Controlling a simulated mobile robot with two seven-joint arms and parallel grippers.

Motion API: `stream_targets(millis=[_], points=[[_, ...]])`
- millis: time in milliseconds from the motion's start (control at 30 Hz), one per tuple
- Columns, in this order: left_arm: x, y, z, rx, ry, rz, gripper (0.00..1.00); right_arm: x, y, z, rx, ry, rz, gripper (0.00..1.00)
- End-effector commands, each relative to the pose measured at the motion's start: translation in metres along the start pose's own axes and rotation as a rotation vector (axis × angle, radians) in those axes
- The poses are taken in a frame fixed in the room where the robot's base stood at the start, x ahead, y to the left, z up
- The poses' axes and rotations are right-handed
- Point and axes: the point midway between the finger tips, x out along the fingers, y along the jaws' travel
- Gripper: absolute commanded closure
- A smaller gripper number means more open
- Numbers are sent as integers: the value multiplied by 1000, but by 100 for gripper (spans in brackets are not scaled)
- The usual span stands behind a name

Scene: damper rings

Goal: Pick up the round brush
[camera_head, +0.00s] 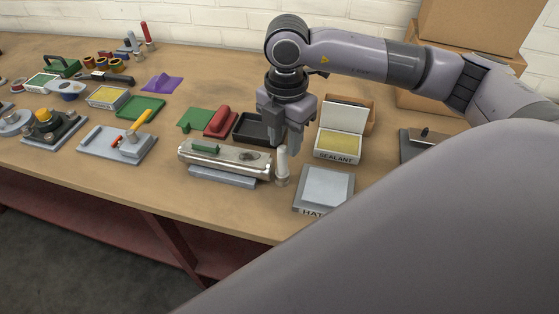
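My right gripper (284,142) points down over the middle of the bench, its fingers apart. A pale upright cylinder (282,166) with a wider foot stands just below and between the fingertips. It may be the round brush, but its bristles cannot be made out. I cannot tell whether the fingers touch it. It stands at the right end of a long silvery metal housing (228,160) with a green piece on top. My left gripper is not in view.
A sealant box (338,154) and a grey hatch plate (324,187) stand right of the cylinder. A black tray (250,128) and a red-handled float (221,122) lie behind the housing. Cardboard boxes (470,25) stand back right. Bare bench (185,188) shows at the front left.

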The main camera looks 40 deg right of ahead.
Motion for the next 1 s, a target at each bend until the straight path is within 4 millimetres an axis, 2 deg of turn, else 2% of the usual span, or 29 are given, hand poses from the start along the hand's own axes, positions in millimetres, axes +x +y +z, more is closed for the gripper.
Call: stream_targets(millis=[300, 600, 667, 700, 733, 1000], points=[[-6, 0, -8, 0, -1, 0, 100, 44, 3, -4, 0, 1, -3, 65], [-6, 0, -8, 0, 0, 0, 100, 50, 3, -4, -1, 2, 0, 65], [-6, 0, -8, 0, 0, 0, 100, 50, 3, -4, -1, 2, 0, 81], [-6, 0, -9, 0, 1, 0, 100, 50, 3, -4, -1, 2, 0, 94], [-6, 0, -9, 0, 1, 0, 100, 50, 3, -4, -1, 2, 0, 100], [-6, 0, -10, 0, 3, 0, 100, 49, 3, -4, 0, 2, 1, 100]])
